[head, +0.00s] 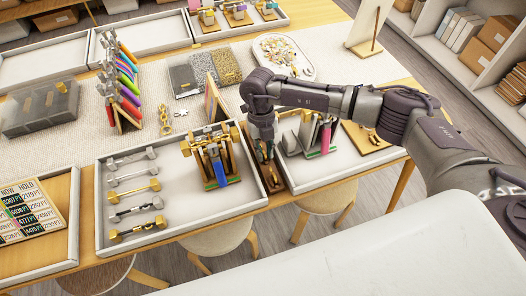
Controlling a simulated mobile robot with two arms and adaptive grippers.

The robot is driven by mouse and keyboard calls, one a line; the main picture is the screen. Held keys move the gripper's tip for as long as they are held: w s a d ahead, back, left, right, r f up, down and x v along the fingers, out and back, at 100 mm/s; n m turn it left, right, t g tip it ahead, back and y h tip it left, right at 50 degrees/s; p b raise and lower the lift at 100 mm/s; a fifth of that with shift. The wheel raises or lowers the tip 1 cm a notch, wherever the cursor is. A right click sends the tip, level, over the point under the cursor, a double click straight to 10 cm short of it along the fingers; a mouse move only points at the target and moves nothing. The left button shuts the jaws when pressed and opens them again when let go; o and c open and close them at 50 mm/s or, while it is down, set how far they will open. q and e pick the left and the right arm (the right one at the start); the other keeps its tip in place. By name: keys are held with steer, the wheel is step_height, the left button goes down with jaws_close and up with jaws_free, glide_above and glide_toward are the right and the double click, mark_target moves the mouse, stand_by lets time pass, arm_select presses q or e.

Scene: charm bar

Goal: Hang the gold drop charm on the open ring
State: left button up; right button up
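My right gripper (264,150) comes in from the right and points down over a narrow brown wooden tray (279,186) between two white trays. Its fingers are small and dark here, and I cannot tell whether they are open or shut, or on what. Small gold-coloured pieces show at the fingertips and in the narrow tray, too small to name as the gold drop charm. I cannot make out the open ring. Gold and silver racks (215,150) with blue and green bars stand left of the gripper. My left gripper is not in view.
The left white tray (187,222) also holds several silver and gold bar-like pieces in a column. The right white tray (345,168) holds another rack with a pink bar.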

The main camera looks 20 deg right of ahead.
mark_target(266, 155)
jaws_close()
steer(key=shift+r, duration=0.1)
steer(key=shift+r+p, duration=0.5)
steer(key=shift+r, duration=0.15)
steer(key=shift+r+p, duration=1.2)
steer(key=shift+r, duration=0.6)
